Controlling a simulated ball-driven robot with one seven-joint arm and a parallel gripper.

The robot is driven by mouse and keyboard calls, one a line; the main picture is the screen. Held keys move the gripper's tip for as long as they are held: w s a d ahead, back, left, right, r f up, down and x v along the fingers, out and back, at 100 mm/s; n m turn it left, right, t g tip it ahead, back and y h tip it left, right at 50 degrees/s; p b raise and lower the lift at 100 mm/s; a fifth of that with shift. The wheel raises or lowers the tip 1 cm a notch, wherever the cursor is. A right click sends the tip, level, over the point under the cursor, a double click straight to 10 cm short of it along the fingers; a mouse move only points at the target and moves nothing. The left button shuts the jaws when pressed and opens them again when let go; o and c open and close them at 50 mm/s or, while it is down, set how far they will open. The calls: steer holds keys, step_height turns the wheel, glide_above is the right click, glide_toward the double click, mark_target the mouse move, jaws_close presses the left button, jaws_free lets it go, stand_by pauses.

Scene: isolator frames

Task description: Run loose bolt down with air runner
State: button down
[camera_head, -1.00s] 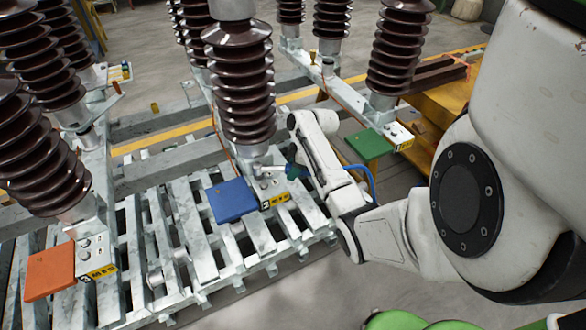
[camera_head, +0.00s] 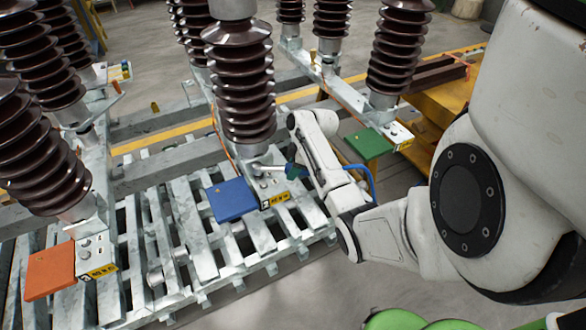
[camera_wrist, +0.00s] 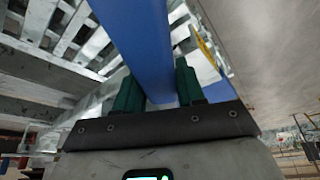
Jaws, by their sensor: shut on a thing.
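My gripper is at the middle isolator frame in the head view (camera_head: 294,171). In the wrist view its green fingers (camera_wrist: 157,88) are shut on the blue body of the air runner (camera_wrist: 140,35). The runner's grey nose (camera_head: 268,168) points left over the metal plate beside the foot of the middle insulator. Small bolt heads (camera_head: 264,184) show on that plate, just below the nose. I cannot tell which bolt is loose or whether the runner touches one. A blue hose (camera_head: 371,180) curves behind my arm.
A blue flap (camera_head: 233,200), an orange flap (camera_head: 50,270) and a green flap (camera_head: 369,144) sit by the three frames' plates. Brown ribbed insulators (camera_head: 241,90) stand close to my arm. Slatted grey pallets (camera_head: 205,258) lie below. Open floor (camera_head: 290,300) lies in front.

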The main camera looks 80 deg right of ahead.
steer(key=shift+r, duration=0.1)
steer(key=shift+r+p, duration=2.9)
steer(key=shift+r, duration=0.6)
steer(key=shift+w, duration=0.1)
